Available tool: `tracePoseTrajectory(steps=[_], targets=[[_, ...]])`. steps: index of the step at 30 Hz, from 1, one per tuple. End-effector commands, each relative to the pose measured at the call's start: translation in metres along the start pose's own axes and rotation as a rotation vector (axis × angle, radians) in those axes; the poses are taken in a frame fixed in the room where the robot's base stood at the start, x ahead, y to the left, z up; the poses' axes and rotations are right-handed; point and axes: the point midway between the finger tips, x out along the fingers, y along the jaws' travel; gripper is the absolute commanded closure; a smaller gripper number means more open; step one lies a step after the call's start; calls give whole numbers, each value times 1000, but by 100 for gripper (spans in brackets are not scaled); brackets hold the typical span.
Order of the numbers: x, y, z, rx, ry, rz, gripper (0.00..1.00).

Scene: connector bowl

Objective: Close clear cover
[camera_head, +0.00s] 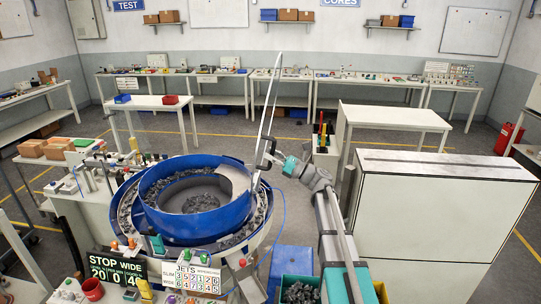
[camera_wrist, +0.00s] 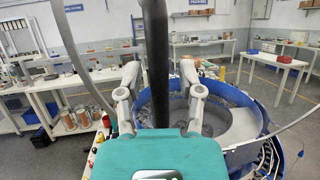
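The clear cover (camera_head: 266,105) stands raised, nearly edge-on in the head view, at the right side of the blue bowl (camera_head: 149,216). Its thin pale rim (camera_wrist: 76,50) curves through the wrist view. A black handle (camera_head: 270,142) sits on the cover; in the wrist view a black upright bar (camera_wrist: 155,60), apparently this handle, runs between my fingers. My gripper (camera_head: 272,159) is at the handle. In the wrist view my gripper (camera_wrist: 159,73) is open, with a gap on both sides of the bar. Whether any part touches the handle is hidden.
Dark connectors lie in the bowl and its outer track. A large white cabinet (camera_head: 437,215) stands right of my arm. A cluttered bench (camera_head: 75,195) is on the left. A sign (camera_head: 117,267) and a bin of dark parts (camera_head: 297,291) are in front.

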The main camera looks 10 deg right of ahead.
Motion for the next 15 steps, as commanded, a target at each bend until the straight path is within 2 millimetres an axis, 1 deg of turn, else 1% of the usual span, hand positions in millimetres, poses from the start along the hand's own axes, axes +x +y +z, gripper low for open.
tracePoseTrajectory(steps=[1, 6, 12, 13, 15], targets=[[0, 0, 0, 0, 0, 0, 69], [0, 0, 0, 0, 0, 1, 100], [1, 0, 0, 1, 0, 0, 100], [5, 3, -2, 2, 0, 3, 100], [3, 1, -1, 1, 0, 2, 100]])
